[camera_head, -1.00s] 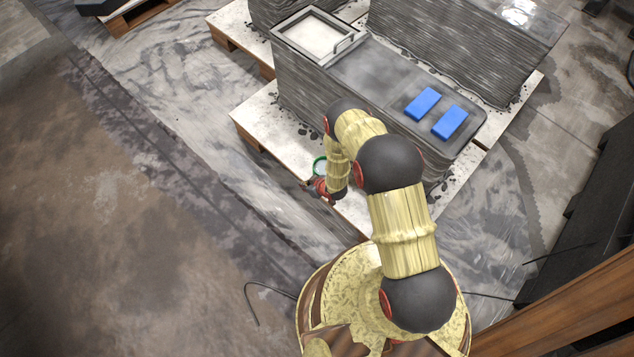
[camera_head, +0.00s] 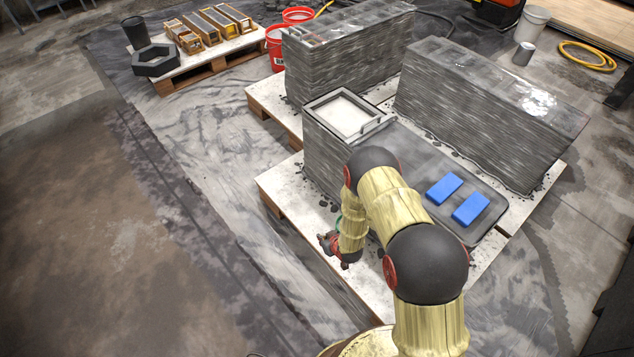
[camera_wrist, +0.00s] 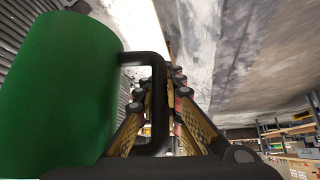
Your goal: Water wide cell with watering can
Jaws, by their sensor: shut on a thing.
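The watering can (camera_wrist: 60,90) is green with a black handle (camera_wrist: 158,110), large at the left of the wrist view. My gripper (camera_wrist: 163,92) is shut on this handle. In the head view, only a green sliver of the can shows past my arm, and my gripper (camera_head: 338,248) is low beside the near grey printed block (camera_head: 325,150). My arm hides most of the can and its spout. The block carries a framed tray with a pale fill (camera_head: 346,116). I cannot tell which opening is the wide cell.
Two more layered grey walls (camera_head: 345,50) (camera_head: 480,110) stand behind. Wooden moulds (camera_head: 215,22) and a black hexagonal ring (camera_head: 157,60) sit on a back-left pallet. Open floor lies left.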

